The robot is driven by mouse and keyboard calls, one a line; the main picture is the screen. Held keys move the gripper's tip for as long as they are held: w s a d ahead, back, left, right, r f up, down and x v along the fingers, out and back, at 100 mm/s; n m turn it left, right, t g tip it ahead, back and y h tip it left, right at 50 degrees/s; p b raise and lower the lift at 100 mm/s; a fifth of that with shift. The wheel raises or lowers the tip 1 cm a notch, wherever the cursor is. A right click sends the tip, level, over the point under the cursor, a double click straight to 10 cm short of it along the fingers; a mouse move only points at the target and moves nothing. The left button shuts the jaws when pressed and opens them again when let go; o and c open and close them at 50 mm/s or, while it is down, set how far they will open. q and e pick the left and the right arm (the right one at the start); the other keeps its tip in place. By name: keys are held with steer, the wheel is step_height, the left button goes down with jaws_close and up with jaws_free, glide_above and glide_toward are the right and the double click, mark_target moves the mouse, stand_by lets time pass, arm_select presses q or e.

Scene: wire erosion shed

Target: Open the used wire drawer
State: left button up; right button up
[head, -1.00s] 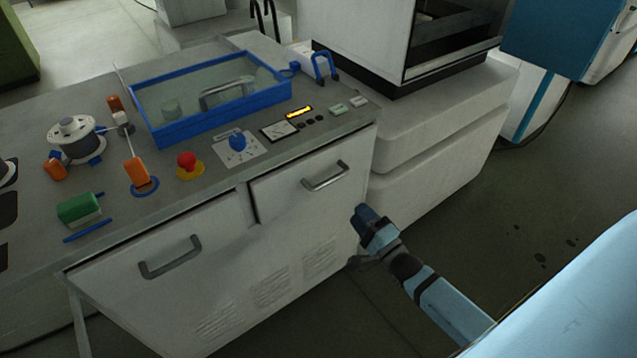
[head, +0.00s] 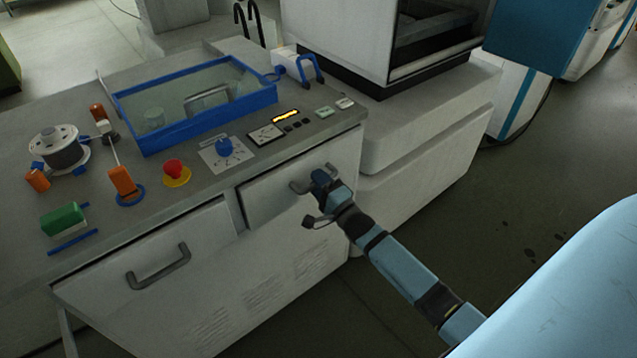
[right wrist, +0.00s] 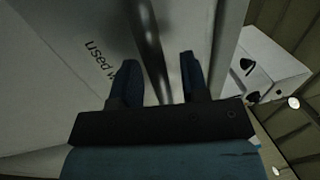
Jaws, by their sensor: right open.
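The used wire drawer (head: 262,208) is the right-hand drawer in the grey cabinet front. It looks shut. Its label, partly cut off as "used w", shows in the right wrist view (right wrist: 100,62). Its bar handle (head: 298,187) is partly hidden behind my right gripper (head: 314,188) in the head view. In the right wrist view, the handle bar (right wrist: 150,40) runs between the two open blue fingers (right wrist: 158,75). I cannot tell whether either finger touches it. My left gripper is out of view.
A second drawer handle (head: 160,268) is on the left of the cabinet front. The worktop above carries a red button (head: 174,168), a blue knob (head: 224,145), a wire spool (head: 58,150) and a blue-framed glass cover (head: 270,97).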

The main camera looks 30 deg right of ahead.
jaws_close()
arm_select(q)
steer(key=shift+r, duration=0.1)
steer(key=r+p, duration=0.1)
steer(key=p, duration=0.1)
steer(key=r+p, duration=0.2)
steer(key=p, duration=0.1)
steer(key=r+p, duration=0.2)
steer(key=p, duration=0.1)
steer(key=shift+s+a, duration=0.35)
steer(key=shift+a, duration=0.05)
arm_select(e)
steer(key=r+v, duration=0.2)
steer(key=v, duration=0.8)
steer(key=r+v, duration=0.2)
steer(key=v, duration=0.7)
steer(key=shift+s+d, duration=0.15)
steer(key=shift+s, duration=0.6)
steer(key=shift+f, duration=0.15)
jaws_free()
